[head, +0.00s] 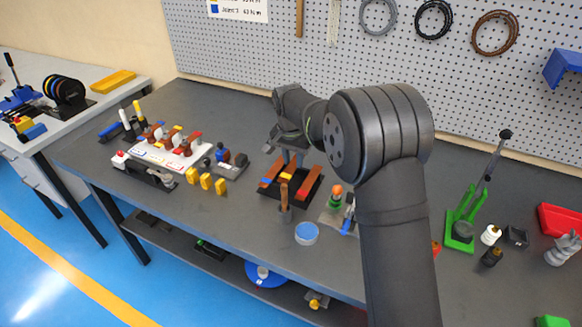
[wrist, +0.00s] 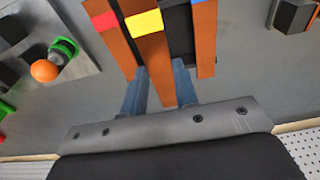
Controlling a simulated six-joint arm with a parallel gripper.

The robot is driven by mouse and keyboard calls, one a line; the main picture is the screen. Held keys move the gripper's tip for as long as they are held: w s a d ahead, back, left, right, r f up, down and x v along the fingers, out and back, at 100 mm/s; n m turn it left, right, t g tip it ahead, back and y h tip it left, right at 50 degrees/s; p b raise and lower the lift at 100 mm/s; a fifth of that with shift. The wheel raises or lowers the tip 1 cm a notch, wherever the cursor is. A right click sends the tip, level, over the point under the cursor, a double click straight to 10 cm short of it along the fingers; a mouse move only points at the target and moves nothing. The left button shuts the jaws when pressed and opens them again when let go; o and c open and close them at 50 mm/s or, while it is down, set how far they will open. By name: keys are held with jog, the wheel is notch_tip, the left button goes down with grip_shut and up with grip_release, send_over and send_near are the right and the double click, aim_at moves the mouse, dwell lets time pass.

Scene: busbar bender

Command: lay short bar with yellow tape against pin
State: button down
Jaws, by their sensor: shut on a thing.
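The copper bar with yellow tape (wrist: 146,24) is between the two fingers of my gripper (wrist: 160,68), which is shut on it. In the head view my gripper (head: 292,160) reaches down over the black rack (head: 266,200), where the yellow tape (head: 287,178) shows between the other bars. In the wrist view a bar with red tape (wrist: 106,22) lies to the left and a bar with blue tape (wrist: 204,30) to the right. I cannot tell whether the held bar still touches the rack. I cannot make out the pin for certain.
A green lever tool (head: 460,230) stands at the right. Yellow blocks (head: 206,181) stand to the left.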

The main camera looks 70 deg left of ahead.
jog(key=w+d+r+n, duration=0.3)
jog(key=w+d+n, duration=0.1)
jog(key=w+d, duration=0.25)
jog(key=w+d+r+n, duration=0.3)
jog(key=w+d, duration=0.2)
jog(key=w, duration=0.2)
jog(key=w+d+f+n+g, duration=0.15)
jog(key=w+d+n, duration=0.25)
jog(key=d+n, duration=0.5)
jog(key=shift+w+a+f+n+g, duration=0.1)
jog(key=shift+a+f+n, duration=0.25)
jog(key=shift+f, duration=0.65)
jog(key=shift+w+a+f+n+g, duration=0.1)
jog(key=shift+a+f+n, duration=0.25)
jog(key=shift+f, duration=0.7)
jog(key=shift+a+f+n+g, duration=0.1)
jog(key=shift+a+f+n, duration=0.25)
jog(key=shift+f, duration=0.65)
jog(key=shift+s+d, duration=0.8)
jog(key=shift+f, duration=0.65)
jog(key=shift+f, duration=0.45)
jog(key=shift+s+a, duration=0.35)
jog(key=shift+s, duration=0.05)
jog(key=c, duration=1.1)
grip_release()
